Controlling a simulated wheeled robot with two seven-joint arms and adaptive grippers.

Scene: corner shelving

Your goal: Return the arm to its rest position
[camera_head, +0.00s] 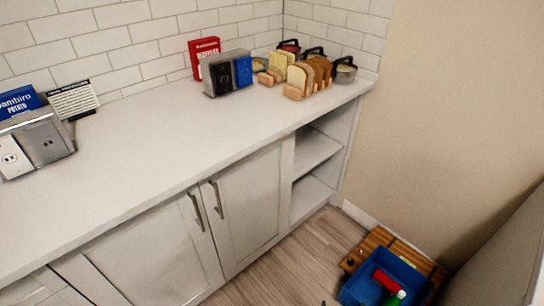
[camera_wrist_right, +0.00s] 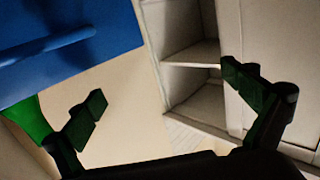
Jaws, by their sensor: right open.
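My right gripper (camera_wrist_right: 172,112) shows in the right wrist view with its two dark fingers spread wide and nothing between them. A pale wall and the edge of the open shelves (camera_wrist_right: 190,85) lie beyond the fingers. A large blue surface (camera_wrist_right: 70,35) fills the upper left of that view, and a green thing (camera_wrist_right: 28,118) shows below it, beside the left finger. In the head view I cannot clearly make out either gripper; only a tiny dark tip shows at the bottom edge. My left arm is not in view.
In the head view, a white counter (camera_head: 150,150) holds a grey appliance (camera_head: 40,140), a red box (camera_head: 203,52), a dark appliance (camera_head: 222,75) and bread slices (camera_head: 300,78) in a rack. A blue crate (camera_head: 352,290) with red and green items sits on a wooden slatted piece (camera_head: 375,240) at lower right.

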